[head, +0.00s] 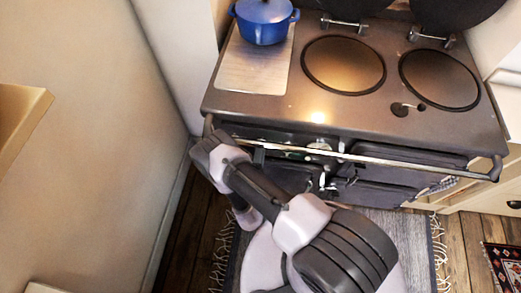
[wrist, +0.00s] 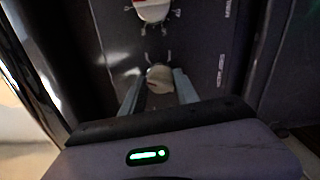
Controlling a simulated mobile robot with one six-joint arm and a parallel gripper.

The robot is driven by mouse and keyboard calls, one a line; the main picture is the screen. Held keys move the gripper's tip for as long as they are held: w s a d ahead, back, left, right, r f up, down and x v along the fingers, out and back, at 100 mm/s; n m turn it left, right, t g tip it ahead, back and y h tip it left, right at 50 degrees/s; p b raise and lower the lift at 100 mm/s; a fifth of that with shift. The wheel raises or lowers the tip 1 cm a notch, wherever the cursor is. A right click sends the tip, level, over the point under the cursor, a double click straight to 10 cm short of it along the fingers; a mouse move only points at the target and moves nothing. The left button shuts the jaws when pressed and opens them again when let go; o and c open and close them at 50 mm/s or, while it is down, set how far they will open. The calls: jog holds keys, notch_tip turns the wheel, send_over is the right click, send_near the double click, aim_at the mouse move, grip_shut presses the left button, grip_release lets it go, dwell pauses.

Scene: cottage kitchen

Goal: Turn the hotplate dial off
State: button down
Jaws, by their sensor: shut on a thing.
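The dial (wrist: 160,79) is a pale round knob on the dark front panel, with tick marks around it, in the wrist view. My gripper (wrist: 161,85) has one finger on each side of the dial and is shut on it. I cannot read which mark the dial points to. In the head view my arm reaches down to the left end of the stove front, and the fingers and held dial cannot be made out there.
A second round face (wrist: 152,9), white and red, sits farther along the panel. A metal rail (head: 400,163) runs across the front of the dark stove (head: 270,104). A blue pot (head: 263,22) stands on the left, beside two round hotplates (head: 343,65) with raised lids. A wall is close on the left.

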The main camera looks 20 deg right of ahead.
jog(key=shift+w+r+n, duration=0.1)
jog(key=shift+r+n, duration=0.05)
jog(key=shift+n, duration=2.05)
jog(key=c, duration=0.9)
grip_release()
